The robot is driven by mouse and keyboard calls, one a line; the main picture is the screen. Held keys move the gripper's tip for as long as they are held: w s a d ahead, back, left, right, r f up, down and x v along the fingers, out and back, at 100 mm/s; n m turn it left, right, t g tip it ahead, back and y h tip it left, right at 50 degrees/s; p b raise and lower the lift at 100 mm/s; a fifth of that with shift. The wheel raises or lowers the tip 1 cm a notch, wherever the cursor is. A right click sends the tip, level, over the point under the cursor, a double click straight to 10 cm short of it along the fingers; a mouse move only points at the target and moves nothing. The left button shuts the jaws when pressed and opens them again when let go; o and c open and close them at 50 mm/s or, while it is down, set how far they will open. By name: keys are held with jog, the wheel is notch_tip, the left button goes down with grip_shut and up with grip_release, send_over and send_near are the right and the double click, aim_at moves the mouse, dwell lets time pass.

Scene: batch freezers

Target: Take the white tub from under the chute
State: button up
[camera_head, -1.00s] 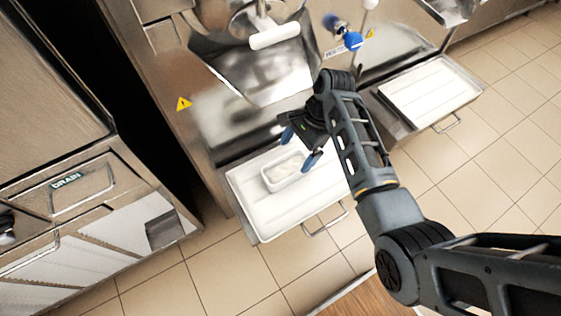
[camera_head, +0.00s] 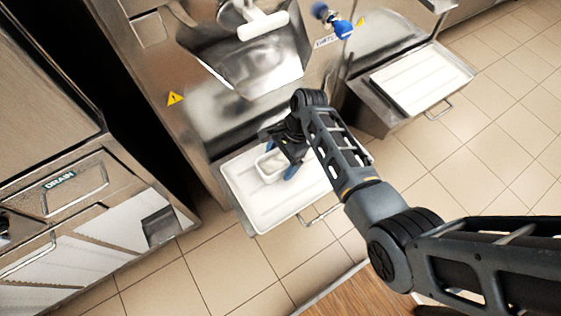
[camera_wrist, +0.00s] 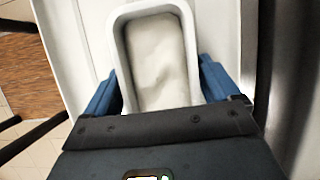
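The white tub (camera_head: 268,167) stands on a white drip tray (camera_head: 262,207) below the steel chute (camera_head: 258,72) of the freezer. In the wrist view the tub (camera_wrist: 119,45) is a rectangular container with pale, smooth contents. My gripper (camera_head: 278,158) is low over the tray at the tub. In the wrist view its two blue fingers (camera_wrist: 160,85) are apart, one on each side of the tub's near end. The right finger looks close to the wall; I cannot tell whether either finger touches it. The fingertips are partly hidden behind the tub's rim.
A second white tray (camera_head: 418,80) sits at another machine to the right. A steel cabinet with a drain drawer (camera_head: 75,187) stands at the left. A wire handle (camera_head: 322,216) sticks out from the tray's front. Tiled floor (camera_head: 240,275) is open in front.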

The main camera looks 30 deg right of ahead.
jog(key=c, duration=0.9)
jog(key=shift+r, duration=0.2)
